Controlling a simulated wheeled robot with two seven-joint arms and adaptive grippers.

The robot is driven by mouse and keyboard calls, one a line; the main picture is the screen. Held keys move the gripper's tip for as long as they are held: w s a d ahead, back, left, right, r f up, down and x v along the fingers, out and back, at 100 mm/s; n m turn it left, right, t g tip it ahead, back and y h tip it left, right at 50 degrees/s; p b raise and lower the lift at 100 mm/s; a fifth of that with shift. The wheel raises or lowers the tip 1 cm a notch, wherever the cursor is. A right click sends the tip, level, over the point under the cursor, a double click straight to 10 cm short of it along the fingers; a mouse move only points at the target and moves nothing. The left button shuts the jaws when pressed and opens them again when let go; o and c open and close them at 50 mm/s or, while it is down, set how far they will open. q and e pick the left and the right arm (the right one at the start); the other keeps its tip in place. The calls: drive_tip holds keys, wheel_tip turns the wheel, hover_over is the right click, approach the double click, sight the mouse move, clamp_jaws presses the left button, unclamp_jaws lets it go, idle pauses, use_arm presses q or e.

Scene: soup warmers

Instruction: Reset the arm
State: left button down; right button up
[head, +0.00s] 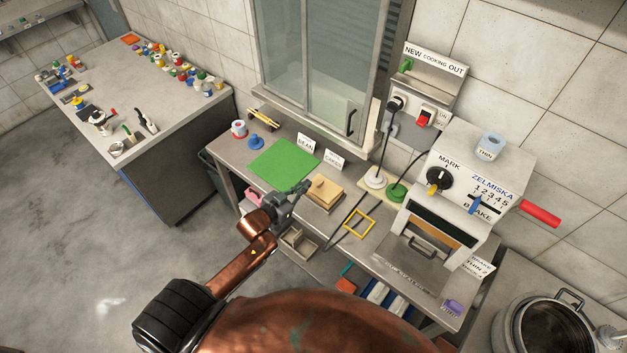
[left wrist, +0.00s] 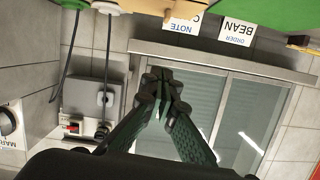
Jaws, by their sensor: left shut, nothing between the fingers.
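My left arm reaches in from the lower left in the head view. My left gripper (head: 299,190) is above the front part of the worktable, close to the green mat (head: 284,161) and the tan block (head: 323,192). In the left wrist view the two fingers of this gripper (left wrist: 165,80) meet at the tips with nothing between them. That view is upside down and shows the window behind the fingers. My right gripper is in neither view.
A grey machine (head: 472,185) with a red handle stands on the table's right. A yellow frame (head: 358,221) and cables with white and green plugs lie between. Card signs (head: 333,159) stand at the back. A pot (head: 545,328) is at lower right. Open floor is left.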

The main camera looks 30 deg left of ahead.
use_arm(q)
drive_tip(key=shift+v, duration=1.35)
drive_tip(key=shift+w, duration=0.1)
